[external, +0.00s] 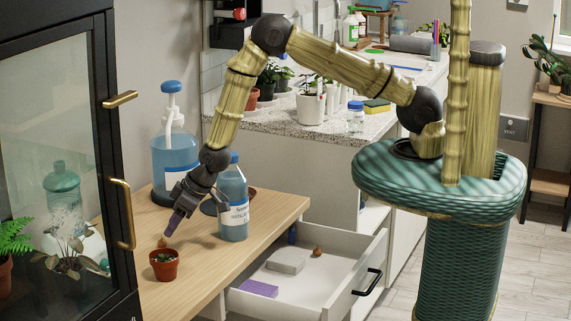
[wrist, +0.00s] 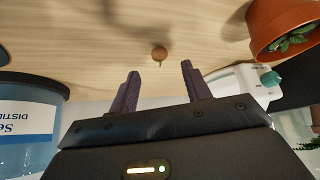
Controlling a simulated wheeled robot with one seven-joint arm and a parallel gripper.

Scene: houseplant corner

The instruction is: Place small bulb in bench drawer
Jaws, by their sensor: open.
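A small brown bulb (wrist: 159,53) with a green tip lies on the wooden bench top, and it also shows in the external view (external: 162,242) just behind a small terracotta pot. My gripper (wrist: 158,84) is open and empty, its purple fingers pointing at the bulb with a gap between. In the external view my gripper (external: 172,224) hangs low over the bench near the bulb. The bench drawer (external: 312,291) is pulled open at the bench's right side. Inside are a grey block (external: 286,262), a purple block (external: 259,288) and another small brown bulb (external: 317,252).
The terracotta pot (external: 164,266) with a small plant stands close to the bulb. A blue labelled bottle (external: 232,205) and a large blue pump bottle (external: 175,155) stand behind my gripper. A dark glass-doored cabinet (external: 60,170) borders the left. The bench's right front is clear.

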